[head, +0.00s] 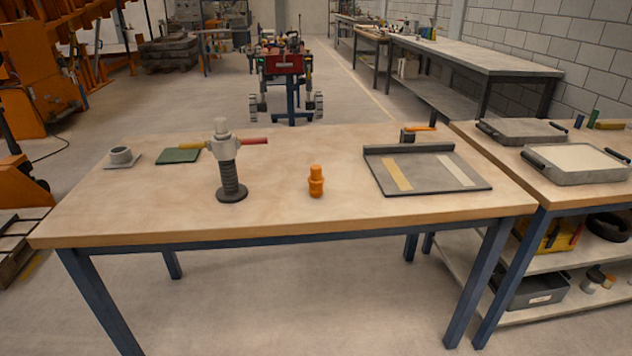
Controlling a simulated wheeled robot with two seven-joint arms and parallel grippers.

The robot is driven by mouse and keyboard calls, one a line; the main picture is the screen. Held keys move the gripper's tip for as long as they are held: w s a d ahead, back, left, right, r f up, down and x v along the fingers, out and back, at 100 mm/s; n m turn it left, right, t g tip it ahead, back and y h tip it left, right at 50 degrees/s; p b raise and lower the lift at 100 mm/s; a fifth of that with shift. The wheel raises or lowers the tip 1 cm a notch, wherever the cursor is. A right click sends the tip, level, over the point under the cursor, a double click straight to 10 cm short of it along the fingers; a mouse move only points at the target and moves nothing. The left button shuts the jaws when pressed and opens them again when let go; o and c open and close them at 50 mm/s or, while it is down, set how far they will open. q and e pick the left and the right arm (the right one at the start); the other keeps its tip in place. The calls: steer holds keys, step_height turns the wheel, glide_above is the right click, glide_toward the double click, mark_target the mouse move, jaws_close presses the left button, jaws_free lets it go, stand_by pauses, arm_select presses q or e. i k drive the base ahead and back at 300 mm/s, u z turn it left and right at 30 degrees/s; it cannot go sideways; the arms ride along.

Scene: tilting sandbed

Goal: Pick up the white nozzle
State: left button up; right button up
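A small white piece that looks like the white nozzle (221,127) sits upright on top of a grey post fixture (227,168) on the wooden table. The fixture has a ribbed dark lower part and round base, with a red handle (254,141) to the right and a yellow one (192,147) to the left. I cannot tell how the nozzle is joined to the fixture. Neither of my grippers is in view.
An orange fitting (316,185) stands right of the fixture on the wooden table (270,215). A grey ring holder (121,157) and green pad (178,156) lie left. A grey tray (430,174) lies right. The table's front centre is clear. A second table (560,194) adjoins at right.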

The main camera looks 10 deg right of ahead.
mark_target(223, 132)
steer(key=k, duration=0.65)
steer(key=u, duration=0.65)
steer(key=i, duration=0.65)
steer(key=u, duration=0.5)
steer(key=i, duration=1)
steer(key=z, duration=0.55)
